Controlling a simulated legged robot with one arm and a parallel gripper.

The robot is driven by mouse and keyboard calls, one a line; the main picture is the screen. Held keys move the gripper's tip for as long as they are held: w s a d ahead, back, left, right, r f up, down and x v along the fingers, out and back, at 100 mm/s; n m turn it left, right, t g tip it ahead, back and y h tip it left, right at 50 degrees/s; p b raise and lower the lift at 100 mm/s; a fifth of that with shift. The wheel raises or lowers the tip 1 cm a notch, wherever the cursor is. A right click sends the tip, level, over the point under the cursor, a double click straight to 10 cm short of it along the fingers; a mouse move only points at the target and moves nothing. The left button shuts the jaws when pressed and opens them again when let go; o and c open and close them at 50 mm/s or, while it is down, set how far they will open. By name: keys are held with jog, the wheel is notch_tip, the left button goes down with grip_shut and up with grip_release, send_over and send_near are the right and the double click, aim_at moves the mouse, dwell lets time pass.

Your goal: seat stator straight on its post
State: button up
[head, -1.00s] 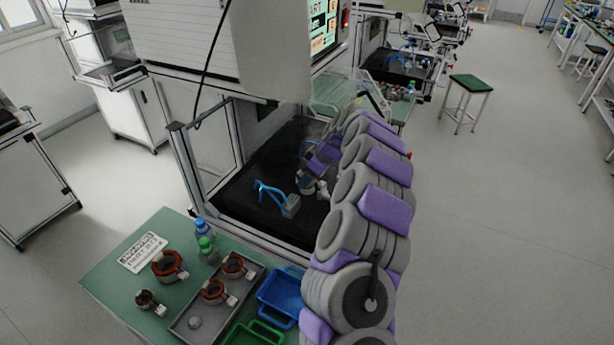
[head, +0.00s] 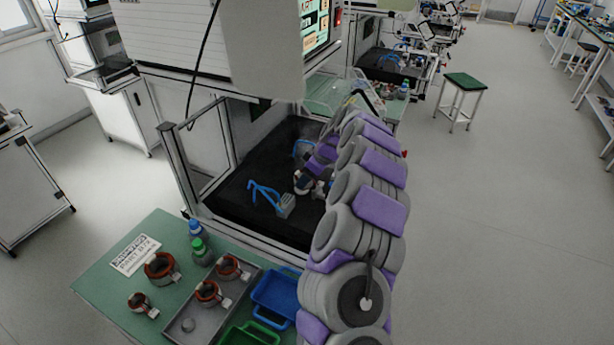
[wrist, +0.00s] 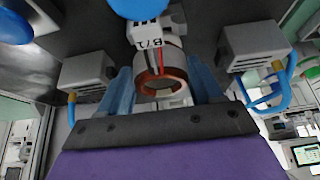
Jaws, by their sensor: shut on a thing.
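My gripper (wrist: 165,88) is shut on a stator (wrist: 157,82), a ring with a copper-brown inner rim and a white tag marked B71. Its blue fingers sit on both sides of the ring. In the head view the stator (head: 302,182) is small, at the end of my arm inside the test cabinet, above or at its black floor (head: 240,195). A grey block (head: 286,206) with blue cables is left of it. I cannot make out the post, nor whether the stator touches anything below.
In the wrist view grey blocks stand left (wrist: 88,75) and right (wrist: 256,47) of the stator, with blue cables by the right one (wrist: 285,85). A green table (head: 100,285) holds several other stators, a grey tray (head: 180,330), bottles and a blue bin (head: 275,295).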

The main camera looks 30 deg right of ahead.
jog(key=shift+s+a+f+b, duration=0.1)
jog(key=shift+a+f+b, duration=0.25)
jog(key=shift+f, duration=0.15)
jog(key=shift+f, duration=0.1)
jog(key=shift+c, duration=0.6)
jog(key=o, duration=1.1)
jog(key=shift+o, duration=0.6)
jog(key=shift+a+f, duration=0.1)
jog(key=shift+f, duration=0.05)
jog(key=o, duration=0.3)
jog(key=shift+r, duration=0.2)
